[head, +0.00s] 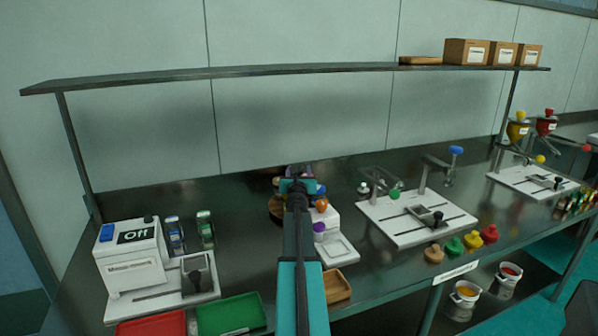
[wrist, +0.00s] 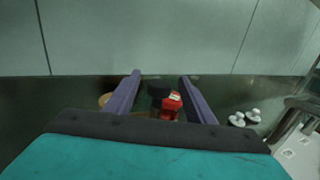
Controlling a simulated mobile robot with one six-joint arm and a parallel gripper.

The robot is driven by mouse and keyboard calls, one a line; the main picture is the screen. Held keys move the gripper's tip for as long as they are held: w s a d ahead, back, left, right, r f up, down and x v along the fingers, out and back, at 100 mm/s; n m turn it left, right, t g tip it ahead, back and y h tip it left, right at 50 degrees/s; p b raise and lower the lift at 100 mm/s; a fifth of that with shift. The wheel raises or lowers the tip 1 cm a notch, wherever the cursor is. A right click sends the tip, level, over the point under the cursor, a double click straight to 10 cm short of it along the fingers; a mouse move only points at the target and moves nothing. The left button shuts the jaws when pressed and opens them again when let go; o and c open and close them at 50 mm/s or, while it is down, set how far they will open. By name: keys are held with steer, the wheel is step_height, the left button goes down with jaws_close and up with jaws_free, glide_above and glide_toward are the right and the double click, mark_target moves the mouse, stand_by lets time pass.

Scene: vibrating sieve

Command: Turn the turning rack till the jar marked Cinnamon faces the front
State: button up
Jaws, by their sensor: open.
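The turning rack (head: 274,210) stands at the back of the steel bench, mostly hidden behind my arm in the head view. Only a bit of its brown wooden rim shows there, and a piece of it shows left of my fingers in the wrist view (wrist: 104,99). In the wrist view a red jar (wrist: 172,101) with a white label and a black-lidded jar (wrist: 158,89) appear between my fingers. The label is too small to read, so I cannot tell which jar is Cinnamon. My gripper (wrist: 160,76) is open, its two purple fingers apart. I cannot tell whether they touch anything.
A white device (head: 322,218) with a purple knob stands just right of my arm. A machine marked Off (head: 132,255) is at left, by a red tray (head: 152,327) and a green tray (head: 230,315). A shelf (head: 280,71) runs above the bench.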

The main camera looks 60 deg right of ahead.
steer(key=shift+w+d, duration=0.3)
steer(key=shift+d, duration=0.15)
jaws_close()
steer(key=shift+s+d, duration=0.1)
steer(key=shift+s, duration=0.05)
